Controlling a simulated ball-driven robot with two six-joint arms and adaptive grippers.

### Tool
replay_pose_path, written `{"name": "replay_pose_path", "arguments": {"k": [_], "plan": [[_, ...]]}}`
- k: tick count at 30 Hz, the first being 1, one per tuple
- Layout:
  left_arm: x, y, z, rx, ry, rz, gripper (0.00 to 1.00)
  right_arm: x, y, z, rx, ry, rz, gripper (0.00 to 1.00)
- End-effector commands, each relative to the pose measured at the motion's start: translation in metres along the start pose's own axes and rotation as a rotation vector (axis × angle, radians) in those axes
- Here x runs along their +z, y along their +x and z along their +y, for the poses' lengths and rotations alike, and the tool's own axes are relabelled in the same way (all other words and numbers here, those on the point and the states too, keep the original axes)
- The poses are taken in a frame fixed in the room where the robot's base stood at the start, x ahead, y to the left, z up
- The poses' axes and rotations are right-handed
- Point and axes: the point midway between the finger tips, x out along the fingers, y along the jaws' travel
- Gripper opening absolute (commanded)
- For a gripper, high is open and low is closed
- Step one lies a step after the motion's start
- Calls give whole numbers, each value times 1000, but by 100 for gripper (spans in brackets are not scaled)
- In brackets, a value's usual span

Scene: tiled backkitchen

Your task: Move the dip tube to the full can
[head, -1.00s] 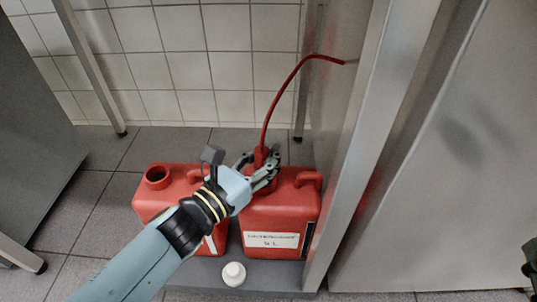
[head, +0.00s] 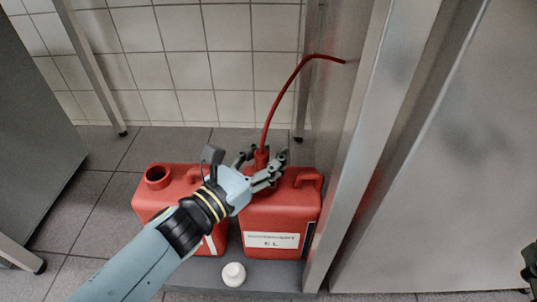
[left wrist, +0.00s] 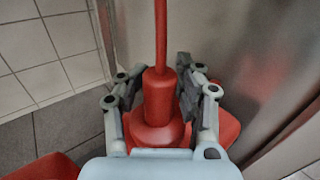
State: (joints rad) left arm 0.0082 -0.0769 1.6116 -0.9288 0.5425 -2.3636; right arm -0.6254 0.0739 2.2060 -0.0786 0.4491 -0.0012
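The red dip tube (head: 282,92) stands upright in the neck of the right red can (head: 283,212) and curves over to the right at its top. Its thick collar also shows in the left wrist view (left wrist: 159,97). My left gripper (head: 262,168) is at the collar, with a finger on each side and small gaps between; it is open. The left red can (head: 183,182) has an uncovered neck (head: 157,175) and is partly hidden by my left arm. How full either can is does not show. A dark part at the right edge may be my right gripper (head: 530,262).
A white cap (head: 233,274) lies in front of the cans. A grey metal panel and post (head: 350,150) stand close to the right can. A tiled wall (head: 200,60) is behind. Tiled floor (head: 100,190) is free to the left of the cans.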

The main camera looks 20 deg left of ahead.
Motion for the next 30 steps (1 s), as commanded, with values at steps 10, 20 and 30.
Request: {"name": "replay_pose_path", "arguments": {"k": [10,20,30], "plan": [[-1,-4,0,0,-1,2,38,0,0,0,1,0,1,40],[-2,-68,0,-2,0,5,38,0,0,0,1,0,1,40],[-1,-118,0,-1,-1,1,38,0,0,0,1,0,1,40]]}}
